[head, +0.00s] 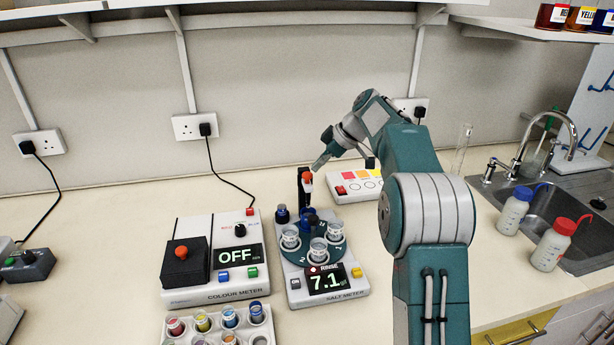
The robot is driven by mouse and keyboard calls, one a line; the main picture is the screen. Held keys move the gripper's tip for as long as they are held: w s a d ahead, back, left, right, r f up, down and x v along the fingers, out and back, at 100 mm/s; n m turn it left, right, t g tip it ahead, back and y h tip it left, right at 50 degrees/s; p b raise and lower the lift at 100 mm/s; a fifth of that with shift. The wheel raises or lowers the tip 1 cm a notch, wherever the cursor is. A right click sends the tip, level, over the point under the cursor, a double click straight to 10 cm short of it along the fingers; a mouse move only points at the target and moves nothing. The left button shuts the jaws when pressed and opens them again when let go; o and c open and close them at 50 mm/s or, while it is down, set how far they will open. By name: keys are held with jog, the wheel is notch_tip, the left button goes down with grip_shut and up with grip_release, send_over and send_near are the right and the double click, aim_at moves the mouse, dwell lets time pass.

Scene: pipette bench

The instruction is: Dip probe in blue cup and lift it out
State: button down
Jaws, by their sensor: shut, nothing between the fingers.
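The salt meter (296,297) stands on the bench in the middle of the head view, with "RINSE" and 7.1 on its display. It bears a round teal carousel (304,260) with several pale cups. The probe (307,180), with an orange-red part near its top, is on a black post at the back of the meter. Something blue (308,217) sits below the probe; I cannot tell whether it is the blue cup or whether the probe tip is in it. My gripper (318,166) is shut and empty, just above and right of the probe top; touching or apart is unclear.
The colour meter (201,294) stands left of the salt meter, with a vial tray (265,341) in front. A small panel with coloured squares (345,199) lies behind right. Two wash bottles (513,211) stand by the sink (567,235).

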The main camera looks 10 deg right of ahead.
jog(key=shift+x, duration=0.95)
jog(key=d+f, duration=0.1)
jog(key=s+d+f, duration=0.1)
jog(key=d+f, duration=0.1)
jog(key=shift+f, duration=0.1)
dwell(0.4)
jog(key=v, duration=1.1)
jog(key=shift+d+r, duration=0.2)
jog(key=shift+r, duration=0.15)
jog(key=shift+s, duration=0.15)
